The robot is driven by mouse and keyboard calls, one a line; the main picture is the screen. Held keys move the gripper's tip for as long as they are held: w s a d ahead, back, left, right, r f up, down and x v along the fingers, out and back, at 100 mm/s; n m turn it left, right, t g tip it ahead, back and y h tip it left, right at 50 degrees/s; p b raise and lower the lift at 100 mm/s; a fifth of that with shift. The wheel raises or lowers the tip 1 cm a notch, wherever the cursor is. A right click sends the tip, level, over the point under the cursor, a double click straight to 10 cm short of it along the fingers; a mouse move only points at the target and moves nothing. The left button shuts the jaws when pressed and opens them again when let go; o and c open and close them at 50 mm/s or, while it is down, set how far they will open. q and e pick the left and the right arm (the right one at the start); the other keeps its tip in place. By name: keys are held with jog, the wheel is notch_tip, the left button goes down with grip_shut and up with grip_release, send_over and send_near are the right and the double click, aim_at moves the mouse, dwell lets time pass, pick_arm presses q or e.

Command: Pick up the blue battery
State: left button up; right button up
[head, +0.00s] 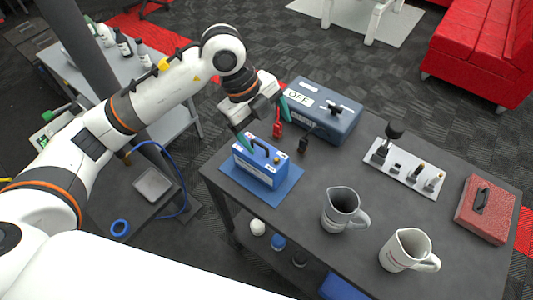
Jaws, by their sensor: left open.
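The blue battery (256,168) stands upright on a blue mat (287,191) at the near left part of the dark table. It has a white label on its front side and a dark handle on top. My left gripper (265,125) is just above and behind the battery, with its green-tipped fingers spread apart. One finger comes down close to the battery's top left; I cannot tell whether it touches. The other finger is to the right, near the grey-blue box. My right gripper is not in view.
A grey-blue box (321,113) marked OFF stands behind the battery, with red and black clamps (277,127) in front of it.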

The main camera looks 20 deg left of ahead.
aim_at(259, 143)
pick_arm(q)
jog(key=a+f, duration=0.1)
jog(key=w+a+f+y+p, duration=0.1)
jog(key=f, duration=0.1)
jog(key=a+f+n+y, duration=0.1)
jog(key=f, duration=0.1)
jog(key=shift+w+a+f, duration=0.1)
jog(key=shift+w+f, duration=0.1)
jog(key=f, duration=0.1)
jog(key=f+p, duration=0.1)
jog(key=f, duration=0.1)
jog(key=f+p, duration=0.1)
jog(key=shift+w+d+f, duration=0.15)
jog(key=shift+d+f, duration=0.15)
jog(key=shift+d, duration=0.1)
jog(key=shift+w+d+f, duration=0.1)
jog(key=shift+f, duration=0.45)
jog(key=c, duration=1.8)
jog(key=shift+r, duration=0.1)
grip_shut()
jog(key=shift+r, duration=0.15)
